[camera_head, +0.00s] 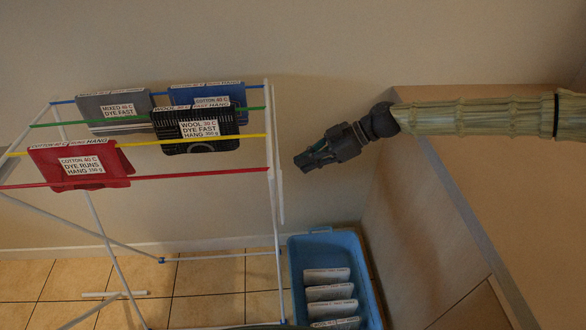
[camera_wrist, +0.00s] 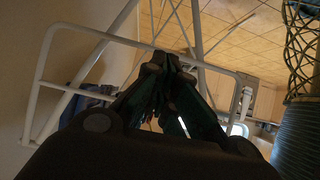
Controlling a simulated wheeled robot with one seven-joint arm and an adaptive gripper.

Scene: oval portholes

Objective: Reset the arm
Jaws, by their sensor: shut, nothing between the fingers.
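My gripper (camera_head: 302,163) is at the end of my arm, which reaches in from the right in the head view. It points left and slightly down, in free air to the right of the drying rack. In the wrist view the fingers of my gripper (camera_wrist: 165,65) come together at their tips, with nothing held between them. The gripper touches nothing that I can see.
A white drying rack (camera_head: 274,180) with coloured rails carries a grey, a blue, a black and a red labelled item (camera_head: 115,158). A blue tub (camera_head: 366,275) with several labelled items stands on the tiled floor below. A cabinet (camera_head: 410,215) stands below my arm.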

